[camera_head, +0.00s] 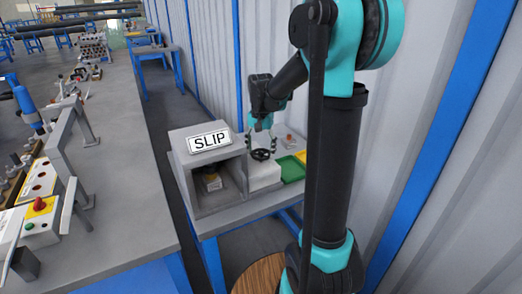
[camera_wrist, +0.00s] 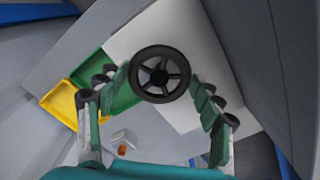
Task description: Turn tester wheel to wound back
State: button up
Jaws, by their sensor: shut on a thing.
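The tester wheel is a small black spoked handwheel (camera_wrist: 160,74). It sits over a pale white block in the wrist view. In the head view the wheel (camera_head: 262,154) is on top of the white block (camera_head: 264,174), beside the grey SLIP housing. My gripper (camera_head: 262,145) comes down on it from above. The wheel's turn marking cannot be made out.
The grey SLIP housing (camera_head: 205,165) stands left of the wheel, with an open front. Green (camera_head: 291,169) and yellow (camera_head: 301,157) trays lie to the right. A small grey piece with an orange spot (camera_wrist: 123,142) lies near the trays. A corrugated wall is close behind.

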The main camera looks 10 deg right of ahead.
aim_at(260, 153)
jog(key=m, duration=0.5)
jog(key=shift+w+a+m, duration=0.1)
jog(key=shift+m, duration=0.2)
jog(key=m, duration=0.5)
jog(key=shift+w+m, duration=0.1)
jog(key=shift+m, duration=0.3)
jog(key=o, duration=1.1)
jog(key=shift+o, duration=0.2)
notch_tip(260, 153, up, 12)
